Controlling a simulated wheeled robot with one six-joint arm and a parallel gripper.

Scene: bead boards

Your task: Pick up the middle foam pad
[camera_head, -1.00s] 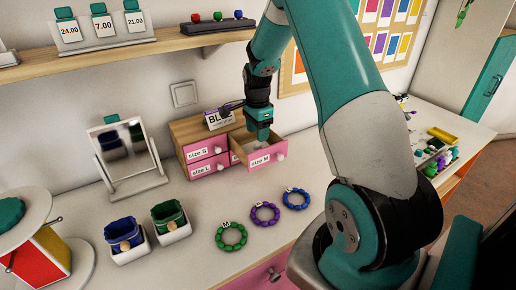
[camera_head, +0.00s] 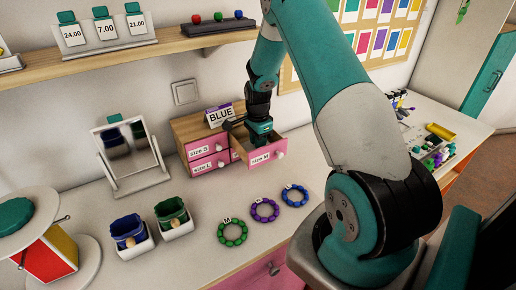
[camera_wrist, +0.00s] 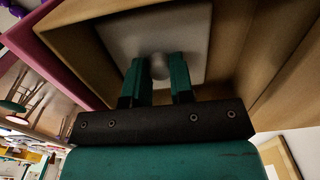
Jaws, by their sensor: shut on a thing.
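The "size M" drawer (camera_head: 265,156) of the small pink-fronted cabinet is pulled open. In the wrist view a flat grey square pad (camera_wrist: 125,35) lies inside the drawer's wooden walls (camera_wrist: 75,55), with a rounded grey knob (camera_wrist: 160,68) at its middle. I take this to be the foam pad. My gripper (camera_wrist: 160,75) points down into the drawer, its two teal fingers closed on the knob. In the head view the gripper (camera_head: 262,137) hides the pad, and I cannot tell whether the pad is lifted off the drawer floor.
Drawers "size S" (camera_head: 207,148) and "size L" (camera_head: 208,163) are shut, with a "BLUE" sign (camera_head: 220,117) on the cabinet. Green (camera_head: 232,232), purple (camera_head: 265,210) and blue (camera_head: 295,195) bead rings lie in front. A mirror (camera_head: 130,152) stands left.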

